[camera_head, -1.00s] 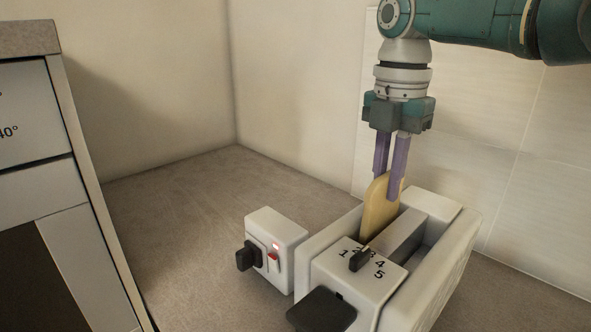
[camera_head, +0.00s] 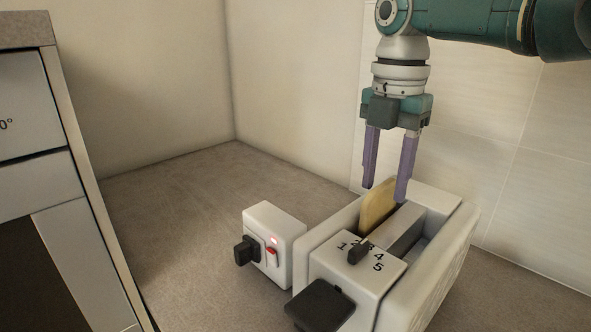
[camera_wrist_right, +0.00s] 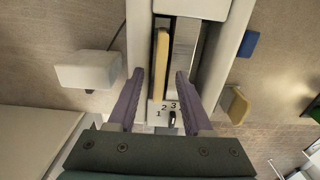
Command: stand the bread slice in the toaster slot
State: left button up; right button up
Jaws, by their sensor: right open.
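The bread slice (camera_head: 376,208) stands upright in the left slot of the white toaster (camera_head: 448,262), its upper part showing above the rim. In the right wrist view the slice (camera_wrist_right: 161,62) is a thin tan strip lengthwise in one slot, and the other slot beside it is empty. My right gripper (camera_head: 386,194) is open just above the slice, with its purple fingers apart. In the right wrist view the fingers (camera_wrist_right: 158,76) lie on either side of the slice, clear of it. The slice's lower part is hidden in the slot. My left gripper is not in view.
A small white box (camera_head: 275,243) with a black knob and red switch stands left of the toaster. A cabinet (camera_head: 50,190) is at the far left. The wrist view shows a blue object (camera_wrist_right: 249,43) and a tan piece (camera_wrist_right: 237,106) beyond the toaster. The counter behind is clear.

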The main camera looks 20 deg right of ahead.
notch_tip(320, 180, up, 18)
jog(key=p, duration=0.9)
jog(key=shift+p, duration=0.35)
jog(key=shift+f, duration=0.15)
